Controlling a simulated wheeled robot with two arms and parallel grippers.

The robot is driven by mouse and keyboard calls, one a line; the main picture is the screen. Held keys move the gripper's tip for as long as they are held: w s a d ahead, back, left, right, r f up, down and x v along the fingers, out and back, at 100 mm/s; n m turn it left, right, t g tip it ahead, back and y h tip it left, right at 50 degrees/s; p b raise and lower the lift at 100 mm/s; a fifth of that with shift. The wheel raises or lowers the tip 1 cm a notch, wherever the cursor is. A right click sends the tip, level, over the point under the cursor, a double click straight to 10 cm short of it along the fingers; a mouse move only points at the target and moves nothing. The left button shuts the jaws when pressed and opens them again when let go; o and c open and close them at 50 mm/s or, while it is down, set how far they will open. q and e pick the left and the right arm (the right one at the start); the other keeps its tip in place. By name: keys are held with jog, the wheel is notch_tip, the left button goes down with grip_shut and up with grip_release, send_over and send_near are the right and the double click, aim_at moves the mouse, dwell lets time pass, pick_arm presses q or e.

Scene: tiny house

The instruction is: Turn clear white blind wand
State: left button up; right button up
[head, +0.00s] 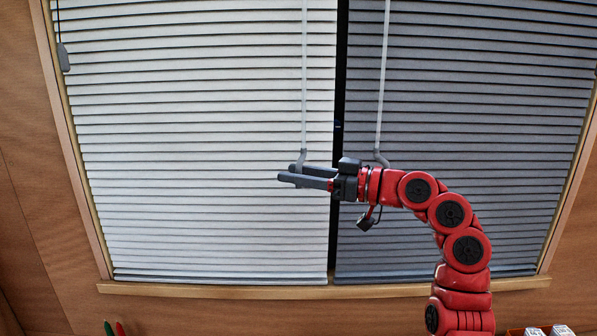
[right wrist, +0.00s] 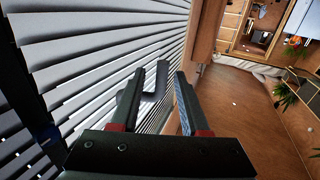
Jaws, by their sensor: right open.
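The clear white blind wand (head: 304,85) hangs in front of the white blind, left of the dark gap. Its grey hooked lower end (head: 299,158) is at the fingers of my right gripper (head: 286,172). In the right wrist view, my right gripper (right wrist: 160,73) is open, and the grey hooked end (right wrist: 153,95) shows between its two fingers. I cannot tell whether it touches either finger. A second, similar wand (head: 383,75) hangs in front of the grey blind, with its hooked end close to my right wrist. My left gripper is not in view.
The white blind (head: 200,230) and the grey blind (head: 470,130) are lowered, side by side in a wooden window frame (head: 230,292). A cord with a grey weight (head: 64,58) hangs at far left. Open floor (right wrist: 255,120) shows at right in the wrist view.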

jog(key=shift+s, duration=0.1)
jog(key=shift+c, duration=1)
grip_shut()
